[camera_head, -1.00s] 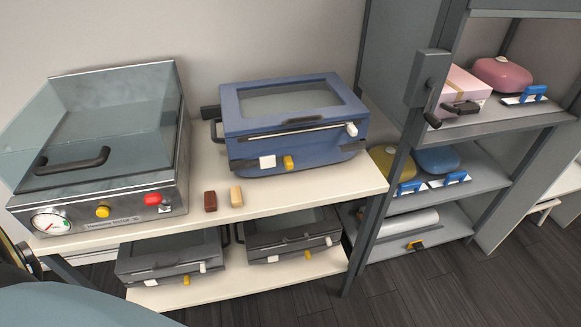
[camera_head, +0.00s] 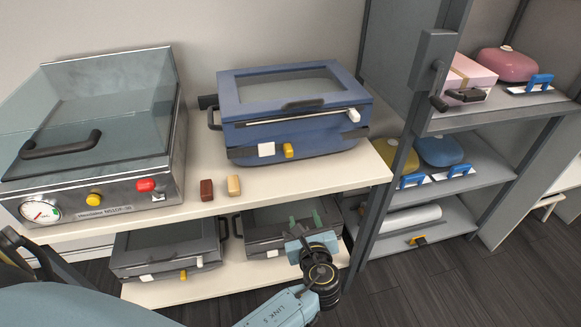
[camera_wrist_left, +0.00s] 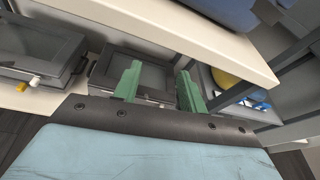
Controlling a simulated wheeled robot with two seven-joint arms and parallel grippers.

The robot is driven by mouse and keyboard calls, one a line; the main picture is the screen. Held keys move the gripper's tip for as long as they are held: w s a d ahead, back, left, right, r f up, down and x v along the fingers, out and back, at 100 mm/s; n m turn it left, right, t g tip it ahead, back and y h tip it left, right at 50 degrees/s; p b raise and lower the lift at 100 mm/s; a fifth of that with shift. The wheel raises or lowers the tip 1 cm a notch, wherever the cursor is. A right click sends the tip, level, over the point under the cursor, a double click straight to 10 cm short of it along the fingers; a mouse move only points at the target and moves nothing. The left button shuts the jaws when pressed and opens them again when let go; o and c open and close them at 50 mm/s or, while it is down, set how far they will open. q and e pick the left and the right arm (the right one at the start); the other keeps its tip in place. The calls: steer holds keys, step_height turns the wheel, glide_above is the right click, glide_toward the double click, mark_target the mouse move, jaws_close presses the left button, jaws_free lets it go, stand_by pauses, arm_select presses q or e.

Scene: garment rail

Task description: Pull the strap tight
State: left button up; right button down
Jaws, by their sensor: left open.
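A blue case (camera_head: 292,110) with a clear lid window sits on the tabletop. A thin pale band (camera_head: 305,120) runs along its front to a white tab (camera_head: 354,116) at the right. A white block (camera_head: 266,149) and a yellow tab (camera_head: 288,151) are on its lower front. I cannot tell for sure which part is the strap. My right gripper is not in view.
The tabletop edge (camera_head: 330,192) overhangs two grey cases (camera_head: 165,250) on the lower shelf. A vacuum sealer (camera_head: 95,150) stands left, beside brown and tan blocks (camera_head: 234,186). At right, a grey rack (camera_head: 405,205) holds a pink box, a pink case and other items.

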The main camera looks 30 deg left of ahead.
mark_target(290, 153)
arm_select(q)
step_height(290, 153, up, 10)
steer(key=t+y, duration=0.1)
steer(key=y, duration=0.3)
steer(key=shift+m, duration=0.4)
steer(key=x, duration=0.6)
steer(key=b+x, duration=0.1)
steer(key=x, duration=0.6)
steer(key=shift+w+f, duration=0.15)
steer(key=shift+w, duration=0.1)
steer(key=shift+w+a, duration=0.3)
steer(key=shift+a, duration=0.05)
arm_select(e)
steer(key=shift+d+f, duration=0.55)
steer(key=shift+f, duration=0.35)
arm_select(q)
jaws_close()
